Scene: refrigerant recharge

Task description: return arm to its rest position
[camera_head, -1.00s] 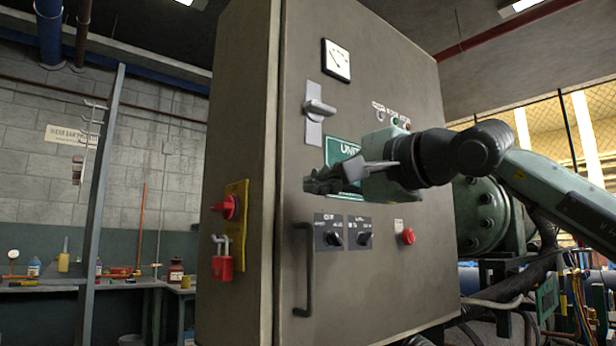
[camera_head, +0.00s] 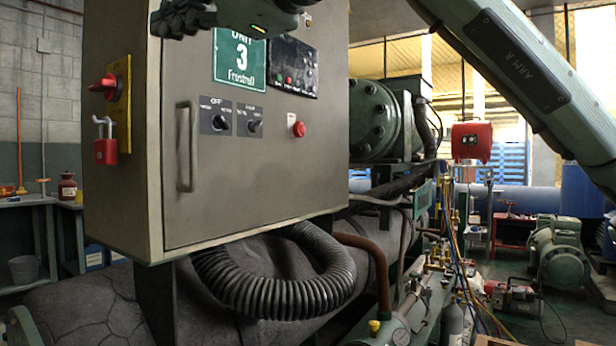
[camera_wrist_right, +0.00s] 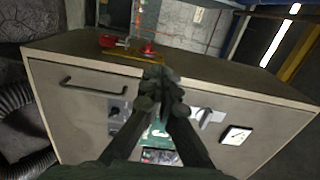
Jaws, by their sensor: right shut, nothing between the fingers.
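My right gripper (camera_head: 172,20) is at the top edge of the head view, in front of the upper part of the grey control cabinet (camera_head: 240,175). Its fingers are shut with nothing between them. My right arm, marked ARM R, comes in from the upper right, partly cut off by the frame. In the right wrist view the shut fingers (camera_wrist_right: 160,82) point across the cabinet face (camera_wrist_right: 75,108), seen turned on its side. I cannot tell the exact gap to the cabinet. My left gripper is in neither view.
The cabinet has a door handle (camera_head: 184,148), a red button (camera_head: 298,129), and a red padlock (camera_head: 105,150) below a red switch (camera_head: 103,85). A ribbed black hose (camera_head: 290,300) hangs below. Pipes, gauges and cables stand right; floor shows farther back.

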